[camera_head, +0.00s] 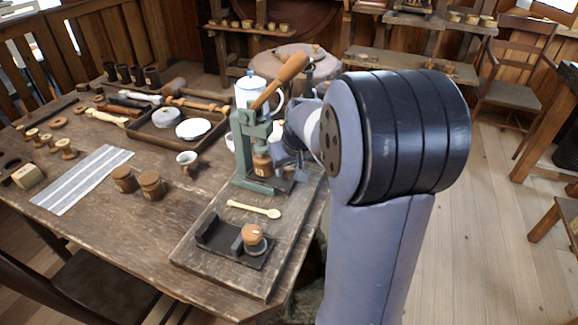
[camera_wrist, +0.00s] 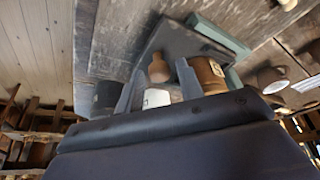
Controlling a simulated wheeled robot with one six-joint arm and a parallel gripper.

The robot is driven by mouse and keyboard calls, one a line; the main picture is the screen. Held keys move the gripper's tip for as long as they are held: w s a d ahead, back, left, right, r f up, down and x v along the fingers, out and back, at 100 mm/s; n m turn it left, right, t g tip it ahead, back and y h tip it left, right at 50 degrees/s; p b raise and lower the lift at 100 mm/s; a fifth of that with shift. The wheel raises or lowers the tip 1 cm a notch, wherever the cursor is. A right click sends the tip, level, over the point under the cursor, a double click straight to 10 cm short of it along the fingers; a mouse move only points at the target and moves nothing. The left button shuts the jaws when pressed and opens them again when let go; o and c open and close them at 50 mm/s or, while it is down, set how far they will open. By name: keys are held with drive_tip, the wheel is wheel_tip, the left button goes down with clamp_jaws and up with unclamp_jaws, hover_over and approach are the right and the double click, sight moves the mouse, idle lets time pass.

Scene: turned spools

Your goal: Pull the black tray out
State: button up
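A black tray (camera_head: 284,183) sits at the base of the green lever press (camera_head: 243,150), partly hidden by my gripper. In the wrist view the black tray (camera_wrist: 178,42) is a dark flat plate with a small turned wooden knob (camera_wrist: 159,70) at its near side. A wooden spool with a pale label (camera_wrist: 208,76) stands beside the knob; it also shows under the press (camera_head: 262,163). My gripper (camera_head: 290,158) is beside the press. In the wrist view its two fingers (camera_wrist: 156,88) are apart, with the knob between or just beyond them; contact cannot be told.
A wooden board (camera_head: 205,262) carries the press, a wooden spoon (camera_head: 254,209) and a black holder (camera_head: 220,238) with a spool. A white-blue pot (camera_head: 250,90) stands behind the press. A dark tray with white dishes (camera_head: 160,138) is further left. Open floor lies right.

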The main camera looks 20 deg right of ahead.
clamp_jaws()
drive_tip(key=s+d, duration=0.5)
drive_tip(key=s, duration=0.1)
drive_tip(key=shift+d+b, duration=0.4)
drive_tip(key=shift+b, duration=0.05)
drive_tip(key=shift+o, duration=1.3)
unclamp_jaws()
drive_tip(key=p+v, duration=0.1)
drive_tip(key=v, duration=1)
drive_tip(key=shift+p, duration=0.35)
